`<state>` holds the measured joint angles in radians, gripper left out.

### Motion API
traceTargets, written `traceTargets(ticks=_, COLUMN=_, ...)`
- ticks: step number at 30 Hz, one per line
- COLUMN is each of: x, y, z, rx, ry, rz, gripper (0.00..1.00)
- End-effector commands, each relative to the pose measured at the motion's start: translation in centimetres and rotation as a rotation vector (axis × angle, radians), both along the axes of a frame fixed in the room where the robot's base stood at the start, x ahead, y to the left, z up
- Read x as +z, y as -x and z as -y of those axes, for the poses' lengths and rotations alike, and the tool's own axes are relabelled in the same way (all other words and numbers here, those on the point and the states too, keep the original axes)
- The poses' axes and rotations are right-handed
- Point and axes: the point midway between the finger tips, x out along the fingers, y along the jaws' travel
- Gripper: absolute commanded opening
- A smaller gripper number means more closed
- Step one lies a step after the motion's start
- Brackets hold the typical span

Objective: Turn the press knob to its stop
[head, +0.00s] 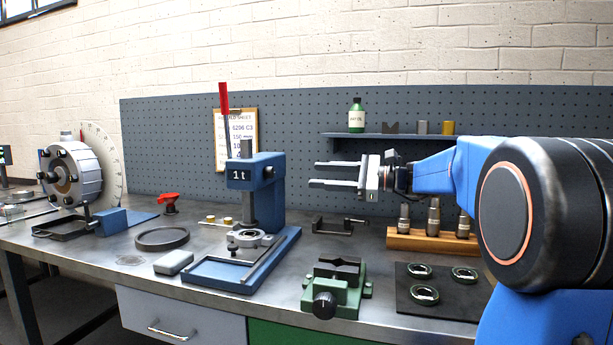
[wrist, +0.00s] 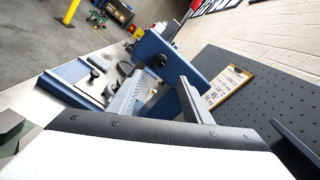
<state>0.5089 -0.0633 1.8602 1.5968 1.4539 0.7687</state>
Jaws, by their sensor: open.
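The blue press (head: 256,172), marked "1t", stands mid-bench with a red lever (head: 223,98) rising at its top left. Its dark round press knob (head: 270,171) is on the right side of the head. It also shows in the wrist view (wrist: 160,61), just beyond the fingertips. My gripper (head: 314,174) is open and empty, its two fingers pointing left at about the knob's height. It appears a short gap to the right of the knob, not touching. In the wrist view the fingers (wrist: 162,76) frame the knob between their tips.
A green vise (head: 335,292) with a black knob is in front. A mat with rings (head: 437,309) and a wooden holder (head: 431,241) lie to the right. A shelf (head: 388,137) with a green bottle (head: 356,117) hangs behind my gripper. A clipboard (head: 237,127) hangs behind the press.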

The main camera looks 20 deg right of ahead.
Motion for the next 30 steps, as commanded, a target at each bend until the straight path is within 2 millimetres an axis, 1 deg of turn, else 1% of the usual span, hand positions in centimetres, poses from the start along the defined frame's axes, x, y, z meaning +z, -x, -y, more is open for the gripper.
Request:
traceTargets(ticks=1, x=0.0, y=0.5, z=0.8, rx=-0.004, ry=0.000, rz=0.000, gripper=0.45)
traceTargets(ticks=3, x=0.0, y=1.1, z=1.6, rx=-0.003, ry=-0.001, rz=0.000, gripper=0.45)
traceTargets(ticks=6, x=0.0, y=1.7, z=2.5, rx=-0.003, ry=-0.001, rz=0.000, gripper=0.45)
traceTargets(ticks=10, x=0.0, y=2.3, z=3.1, rx=-0.001, ry=0.000, rz=-0.001, gripper=0.45)
traceTargets(ticks=15, x=0.0, y=2.5, z=3.5, rx=0.000, ry=-0.001, rz=-0.001, gripper=0.45)
traceTargets(ticks=30, x=0.0, y=2.5, z=3.4, rx=0.000, ry=-0.001, rz=-0.001, gripper=0.45)
